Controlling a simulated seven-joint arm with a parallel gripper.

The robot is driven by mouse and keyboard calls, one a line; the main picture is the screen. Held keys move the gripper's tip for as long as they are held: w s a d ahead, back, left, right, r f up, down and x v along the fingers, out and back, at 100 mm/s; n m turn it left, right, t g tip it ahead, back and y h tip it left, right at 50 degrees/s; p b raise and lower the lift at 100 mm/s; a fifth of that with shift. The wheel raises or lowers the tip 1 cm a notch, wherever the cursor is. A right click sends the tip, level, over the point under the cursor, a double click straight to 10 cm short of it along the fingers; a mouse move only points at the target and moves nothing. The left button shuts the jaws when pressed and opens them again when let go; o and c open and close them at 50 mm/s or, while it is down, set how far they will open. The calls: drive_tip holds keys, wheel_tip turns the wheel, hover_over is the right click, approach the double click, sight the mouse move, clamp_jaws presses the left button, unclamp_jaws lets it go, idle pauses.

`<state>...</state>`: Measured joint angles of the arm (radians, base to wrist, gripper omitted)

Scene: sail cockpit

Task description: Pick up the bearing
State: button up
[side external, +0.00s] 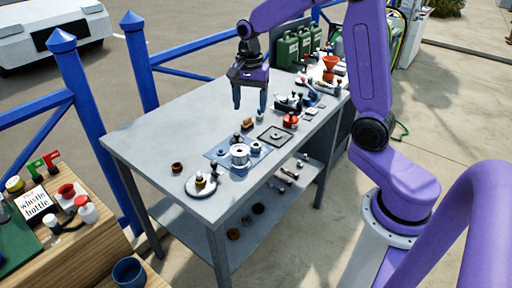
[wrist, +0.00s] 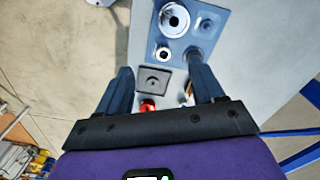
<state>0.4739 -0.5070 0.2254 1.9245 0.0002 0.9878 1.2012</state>
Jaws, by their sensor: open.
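My gripper (side external: 250,107) is open and empty above the grey workbench (side external: 172,128), its fingers pointing down. In the wrist view my gripper (wrist: 159,66) shows a finger on each side. A small pale ring with a dark centre, which looks like the bearing (wrist: 164,54), lies on the blue plate (wrist: 207,47), close to the line between the fingertips in that picture. It also seems to show in the side view as a small ring (side external: 255,147), below and apart from the gripper. A larger silver drum (side external: 240,155) stands beside it on the plate.
A dark square pad (side external: 274,136) and a red part (side external: 290,120) lie near the plate. A round light dish (side external: 201,187) and a brown ring (side external: 177,167) are at the near end. Green cans (side external: 287,50) stand at the back. The bench's left part is clear.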

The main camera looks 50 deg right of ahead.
sight(256, 146)
drive_tip(key=w+d+f+m, duration=0.1)
drive_tip(key=w+d+m, duration=0.2)
drive_tip(key=d+m, duration=0.25)
drive_tip(key=shift+n, duration=0.45)
drive_tip(key=f, duration=1.7)
drive_tip(key=shift+s+d+f, duration=0.1)
drive_tip(key=shift+s, duration=0.25)
drive_tip(key=c, duration=1.1)
